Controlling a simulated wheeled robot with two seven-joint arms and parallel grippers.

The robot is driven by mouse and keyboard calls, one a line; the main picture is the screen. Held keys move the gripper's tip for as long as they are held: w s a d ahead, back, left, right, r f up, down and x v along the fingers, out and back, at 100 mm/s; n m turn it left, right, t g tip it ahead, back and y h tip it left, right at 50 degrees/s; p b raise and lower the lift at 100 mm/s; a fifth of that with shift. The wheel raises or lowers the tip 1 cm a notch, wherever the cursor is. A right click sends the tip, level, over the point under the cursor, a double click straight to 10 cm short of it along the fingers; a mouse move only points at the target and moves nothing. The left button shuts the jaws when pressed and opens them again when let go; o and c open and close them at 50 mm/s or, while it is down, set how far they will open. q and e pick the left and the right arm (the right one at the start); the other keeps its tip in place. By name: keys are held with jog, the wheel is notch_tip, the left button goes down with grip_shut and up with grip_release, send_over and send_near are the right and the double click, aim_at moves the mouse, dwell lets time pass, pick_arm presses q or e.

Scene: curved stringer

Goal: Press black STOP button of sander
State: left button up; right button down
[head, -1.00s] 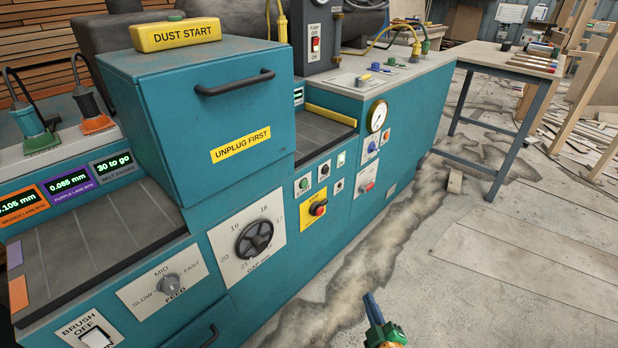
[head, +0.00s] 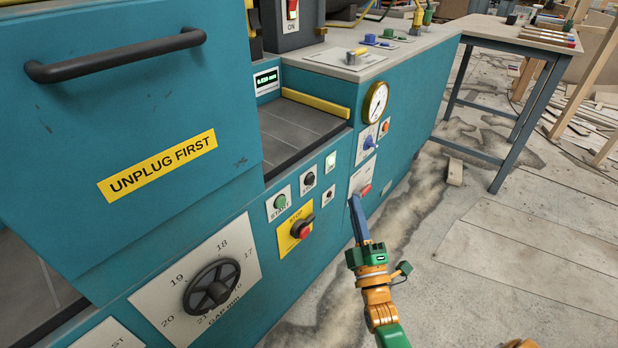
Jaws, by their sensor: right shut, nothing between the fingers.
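The teal sander (head: 275,315) fills the left and middle of the head view. On its front are a green START button (head: 280,202) and a black button (head: 308,179) on a white plate up and right of it; the plate's print is too small to read surely. A smaller black control (head: 328,194) sits further right. My right gripper (head: 354,201) is shut and empty, its blue fingers pointing up toward the sander's front, right of these buttons. I cannot tell whether the fingertips touch the panel. My left gripper is not in view.
A red knob (head: 303,229) on a yellow plate lies below the buttons. A red switch (head: 366,190) is close to my fingertips. A gap handwheel (head: 212,288) is lower left, a gauge (head: 376,101) above. A table (head: 500,32) stands back right; the floor there is partly clear.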

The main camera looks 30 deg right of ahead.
pick_arm(q)
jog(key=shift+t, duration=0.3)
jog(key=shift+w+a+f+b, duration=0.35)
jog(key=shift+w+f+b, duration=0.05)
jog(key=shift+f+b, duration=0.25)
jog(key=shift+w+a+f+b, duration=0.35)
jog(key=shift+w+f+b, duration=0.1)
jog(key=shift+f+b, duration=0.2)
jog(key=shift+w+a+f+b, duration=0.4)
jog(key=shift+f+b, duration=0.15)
jog(key=shift+b, duration=0.15)
pick_arm(e)
send_near(311, 179)
jog(key=w+d+r, duration=0.3)
jog(key=w, duration=0.1)
jog(key=shift+w+d+r, duration=0.15)
jog(key=shift+w+d, duration=0.05)
jog(key=shift+d, duration=0.05)
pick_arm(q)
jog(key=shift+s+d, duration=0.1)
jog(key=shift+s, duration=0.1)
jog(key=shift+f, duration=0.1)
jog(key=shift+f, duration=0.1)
pick_arm(e)
jog(key=shift+w+a, duration=0.15)
jog(key=shift+w, duration=0.2)
